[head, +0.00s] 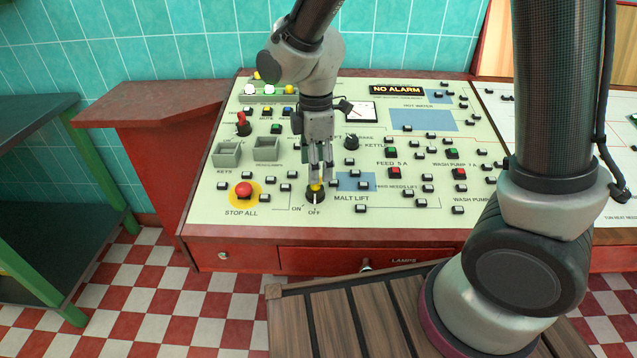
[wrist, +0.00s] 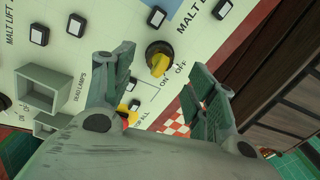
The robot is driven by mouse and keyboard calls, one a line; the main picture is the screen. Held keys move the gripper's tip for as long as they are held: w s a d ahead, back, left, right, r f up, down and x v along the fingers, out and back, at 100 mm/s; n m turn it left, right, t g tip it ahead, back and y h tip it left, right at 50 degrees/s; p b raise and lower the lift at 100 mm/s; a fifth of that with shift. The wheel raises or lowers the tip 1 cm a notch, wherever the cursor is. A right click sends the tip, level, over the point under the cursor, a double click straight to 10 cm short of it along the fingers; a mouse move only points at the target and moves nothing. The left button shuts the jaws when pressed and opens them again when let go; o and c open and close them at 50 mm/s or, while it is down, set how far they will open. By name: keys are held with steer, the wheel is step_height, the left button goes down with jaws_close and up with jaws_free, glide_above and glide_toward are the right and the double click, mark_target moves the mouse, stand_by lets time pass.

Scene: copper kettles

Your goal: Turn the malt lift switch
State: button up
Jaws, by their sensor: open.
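The malt lift switch (head: 315,194) is a black round knob with a yellow grip, on the light green panel beside the words MALT LIFT, with ON and OFF marked below it. Its pointer looks turned toward OFF. My gripper (head: 320,182) is open just above the switch in the head view and partly covers it. In the wrist view the yellow grip of the switch (wrist: 160,62) shows beyond and between the open fingers (wrist: 155,85), which appear empty. I cannot tell whether a fingertip touches the switch.
A red STOP ALL button (head: 243,189) on a yellow disc is to the left of the switch. Small black-framed buttons (head: 361,209) lie to its right. The KEYS box (head: 226,154) and another open box (head: 266,148) stand up from the panel behind it.

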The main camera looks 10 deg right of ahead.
mark_target(317, 185)
step_height(317, 185, down, 6)
stand_by(0.4)
steer(key=c, duration=1)
